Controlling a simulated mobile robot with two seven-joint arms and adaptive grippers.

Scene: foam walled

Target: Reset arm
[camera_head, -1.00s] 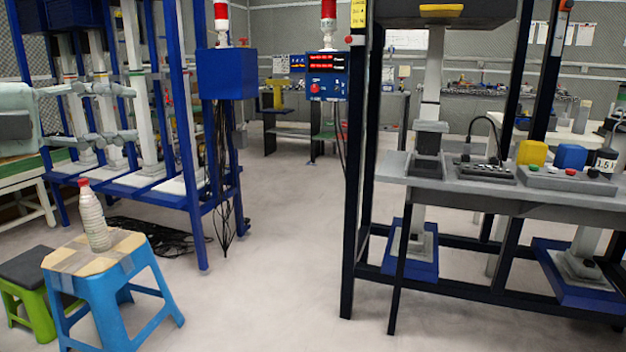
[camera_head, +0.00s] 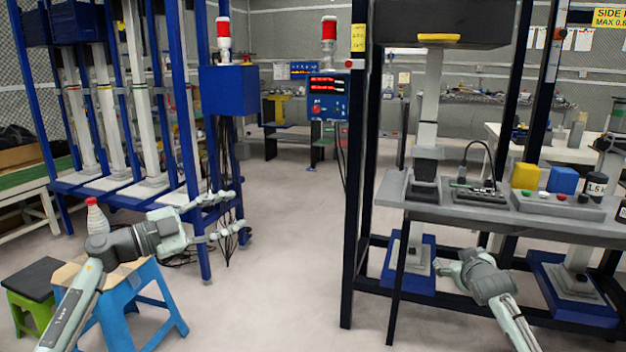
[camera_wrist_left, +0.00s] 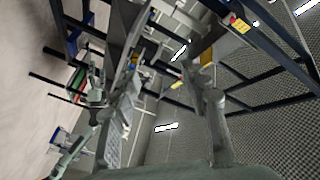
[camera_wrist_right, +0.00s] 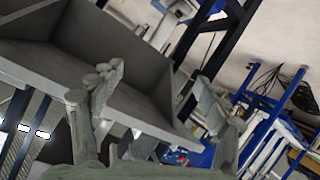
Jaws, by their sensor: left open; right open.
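My left arm comes in from the lower left of the head view. Its gripper (camera_head: 238,215) is open and empty, with its fingers apart in front of the blue rack's lower right part. The left wrist view shows the same two fingers (camera_wrist_left: 155,95) spread with nothing between them. My right gripper (camera_head: 445,266) is low at the right in the head view, in front of the grey workbench's lower frame. In the right wrist view its fingers (camera_wrist_right: 158,82) are apart and empty.
A bottle with a red cap (camera_head: 96,217) on a blue stool (camera_head: 160,290) is partly hidden by my left arm. The grey workbench (camera_head: 470,212) is at right. Open floor (camera_head: 270,300) lies between rack and workbench.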

